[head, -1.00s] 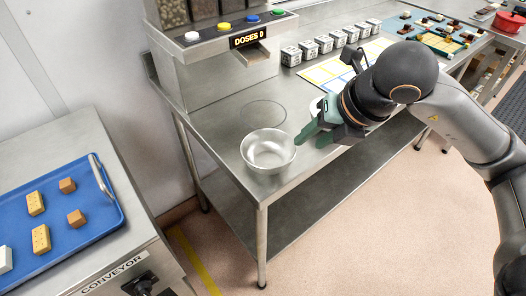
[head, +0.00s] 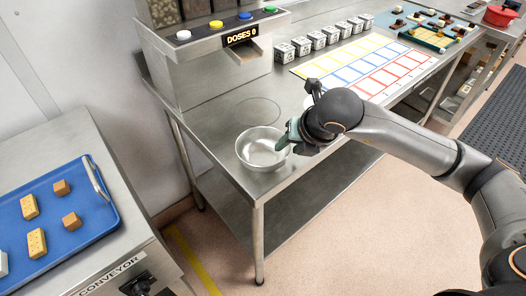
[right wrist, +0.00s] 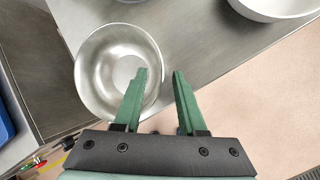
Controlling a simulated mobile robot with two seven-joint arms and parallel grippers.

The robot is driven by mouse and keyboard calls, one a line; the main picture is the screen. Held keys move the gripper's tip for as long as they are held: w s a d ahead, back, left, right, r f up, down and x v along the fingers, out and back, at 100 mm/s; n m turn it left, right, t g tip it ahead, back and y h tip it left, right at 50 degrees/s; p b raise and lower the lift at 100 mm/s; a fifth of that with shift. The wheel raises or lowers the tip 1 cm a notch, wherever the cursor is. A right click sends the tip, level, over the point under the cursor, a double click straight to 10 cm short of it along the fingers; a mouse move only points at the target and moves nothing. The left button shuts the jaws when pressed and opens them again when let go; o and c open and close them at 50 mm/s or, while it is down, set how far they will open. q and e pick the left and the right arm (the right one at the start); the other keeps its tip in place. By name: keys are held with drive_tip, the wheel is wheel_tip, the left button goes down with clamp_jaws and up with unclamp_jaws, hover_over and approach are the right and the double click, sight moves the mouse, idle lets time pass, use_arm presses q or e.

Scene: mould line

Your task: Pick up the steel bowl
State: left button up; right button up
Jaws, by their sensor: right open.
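The steel bowl (head: 263,149) stands upright and empty at the near left corner of the steel table. It also shows in the right wrist view (right wrist: 95,75), left of the fingers. My right gripper (head: 282,143) is at the bowl's right rim, its fingers partly hidden by its own wrist in the head view. In the right wrist view the gripper (right wrist: 159,74) is open; the left green finger overlaps the bowl and the right one lies outside it, the rim between them. I cannot tell whether a finger touches the bowl. My left gripper is not in view.
A dispenser (head: 210,55) with coloured buttons stands behind the bowl. A white bowl (right wrist: 278,8) is at the right wrist view's top right. A coloured grid mat (head: 365,65) and several marked cubes lie farther back. A blue tray (head: 85,235) sits on the conveyor at left.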

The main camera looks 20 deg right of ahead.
drive_tip(key=shift+w+f, duration=0.1)
drive_tip(key=shift+f, duration=0.1)
clamp_jaws()
idle(1.3)
